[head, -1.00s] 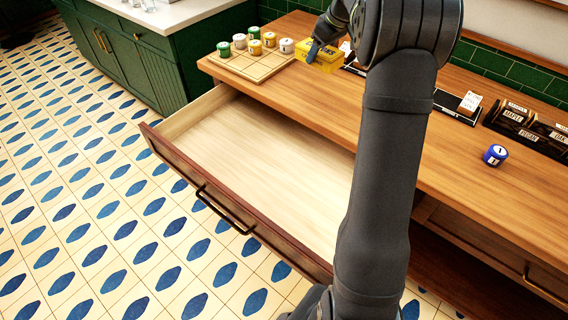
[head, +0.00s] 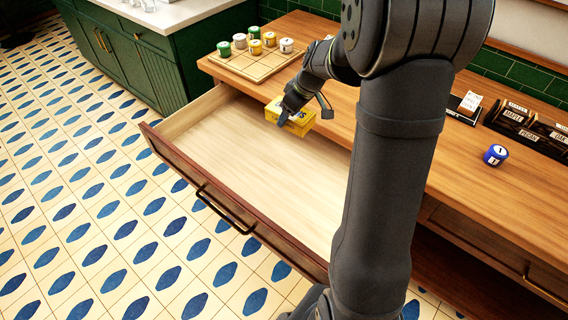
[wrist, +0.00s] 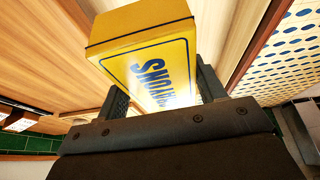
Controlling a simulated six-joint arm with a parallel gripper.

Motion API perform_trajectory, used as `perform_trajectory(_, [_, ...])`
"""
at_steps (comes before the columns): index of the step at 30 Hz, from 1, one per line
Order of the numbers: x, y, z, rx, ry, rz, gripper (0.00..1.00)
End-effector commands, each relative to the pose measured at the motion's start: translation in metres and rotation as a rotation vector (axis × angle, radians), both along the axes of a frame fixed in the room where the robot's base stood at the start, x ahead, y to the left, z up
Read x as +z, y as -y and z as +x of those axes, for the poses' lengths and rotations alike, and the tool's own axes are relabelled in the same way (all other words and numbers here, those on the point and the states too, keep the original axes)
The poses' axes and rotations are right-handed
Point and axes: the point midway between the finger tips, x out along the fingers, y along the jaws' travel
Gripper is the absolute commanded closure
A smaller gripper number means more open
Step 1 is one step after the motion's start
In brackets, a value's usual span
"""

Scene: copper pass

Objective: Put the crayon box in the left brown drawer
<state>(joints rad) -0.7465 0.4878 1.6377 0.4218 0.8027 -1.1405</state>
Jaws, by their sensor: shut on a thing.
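The yellow crayon box (head: 296,121) with blue lettering is held in my gripper (head: 288,114), above the back part of the open left drawer. In the wrist view the crayon box (wrist: 150,60) sits between the two fingers of my gripper (wrist: 160,92), which touch its sides. The left brown drawer (head: 240,190) is pulled well out and its pale wooden inside looks empty. My arm hides the drawer's right end.
A wooden board (head: 246,66) with several small coloured jars stands on the counter (head: 440,160) behind the drawer. A blue jar (head: 495,155) and a labelled rack (head: 525,125) are at the right. A closed drawer (head: 490,260) is at the lower right.

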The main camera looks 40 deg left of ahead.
Motion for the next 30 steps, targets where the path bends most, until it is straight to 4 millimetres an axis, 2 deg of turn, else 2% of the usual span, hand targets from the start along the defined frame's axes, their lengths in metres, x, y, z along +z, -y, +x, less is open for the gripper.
perform_trajectory(1, [-0.019,0.001,-0.001,-0.002,-0.006,-0.004,0.63])
perform_trajectory(6, [-0.076,0.001,-0.001,-0.001,-0.005,-0.005,0.63])
perform_trajectory(10, [-0.108,0.001,0.0,-0.002,-0.003,-0.003,0.63])
perform_trajectory(15, [-0.128,-0.001,0.0,0.0,0.0,0.0,0.63])
perform_trajectory(18, [-0.137,-0.008,-0.004,0.004,-0.001,-0.001,0.63])
perform_trajectory(30, [-0.187,-0.084,-0.043,0.004,-0.001,0.0,0.63])
